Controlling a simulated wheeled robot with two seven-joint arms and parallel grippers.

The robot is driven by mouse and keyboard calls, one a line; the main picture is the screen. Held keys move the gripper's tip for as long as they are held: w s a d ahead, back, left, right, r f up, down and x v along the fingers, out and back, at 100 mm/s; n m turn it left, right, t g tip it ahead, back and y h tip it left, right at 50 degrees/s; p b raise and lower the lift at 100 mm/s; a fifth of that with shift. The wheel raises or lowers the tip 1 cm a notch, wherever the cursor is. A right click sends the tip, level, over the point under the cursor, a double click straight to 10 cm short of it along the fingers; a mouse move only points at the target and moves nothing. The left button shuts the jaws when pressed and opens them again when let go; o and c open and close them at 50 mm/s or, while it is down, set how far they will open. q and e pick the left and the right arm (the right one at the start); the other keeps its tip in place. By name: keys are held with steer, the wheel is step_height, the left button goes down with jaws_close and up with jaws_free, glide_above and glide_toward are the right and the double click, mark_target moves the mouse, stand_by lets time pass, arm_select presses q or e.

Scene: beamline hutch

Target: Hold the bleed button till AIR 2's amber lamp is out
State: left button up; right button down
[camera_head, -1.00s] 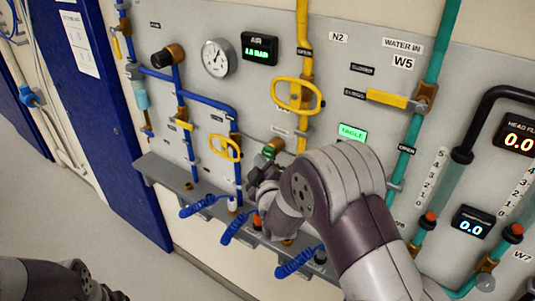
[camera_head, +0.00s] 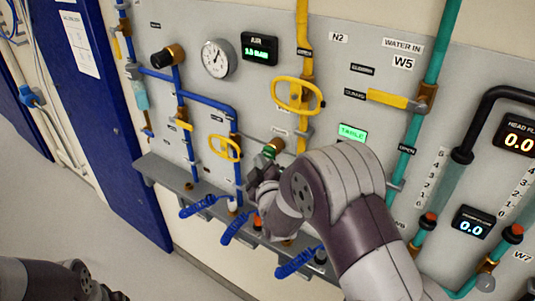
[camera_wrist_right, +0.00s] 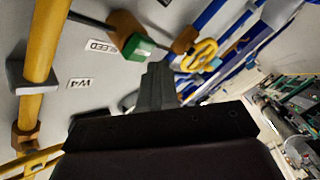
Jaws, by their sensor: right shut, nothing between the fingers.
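A green button (camera_wrist_right: 138,48) on a brass fitting sits beside a label of which "LEED" can be read, in the right wrist view. The button also shows in the head view (camera_head: 268,152), just above my right gripper (camera_head: 256,178). The shut, empty fingers of my right gripper (camera_wrist_right: 157,72) reach up close to the button's edge; I cannot tell whether they touch it. I cannot make out an AIR 2 label or a lit amber lamp. Part of my left arm shows at the bottom left of the head view; its fingers cannot be made out.
The panel carries a round gauge (camera_head: 218,58), a green-lit AIR display (camera_head: 259,49), yellow handles (camera_head: 298,95) and blue pipes. A grey ledge (camera_head: 165,172) with coiled blue hoses (camera_head: 238,228) runs below. A green-lit sign (camera_head: 352,132) is right of the button. Open floor lies at left.

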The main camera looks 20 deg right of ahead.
stand_by(0.7)
steer(key=shift+w+d, duration=0.3)
steer(key=shift+d, duration=0.05)
steer(key=shift+w+d+b, duration=0.3)
steer(key=shift+d+b, duration=0.15)
steer(key=shift+b, duration=0.05)
stand_by(1.9)
steer(key=shift+a, duration=0.1)
stand_by(1.6)
steer(key=shift+s+a, duration=0.6)
steer(key=shift+a, duration=0.05)
steer(key=shift+a, duration=0.1)
steer(key=s+a, duration=0.1)
steer(key=a, duration=0.1)
steer(key=s+a, duration=0.1)
steer(key=s, duration=0.1)
steer(key=shift+a, duration=0.4)
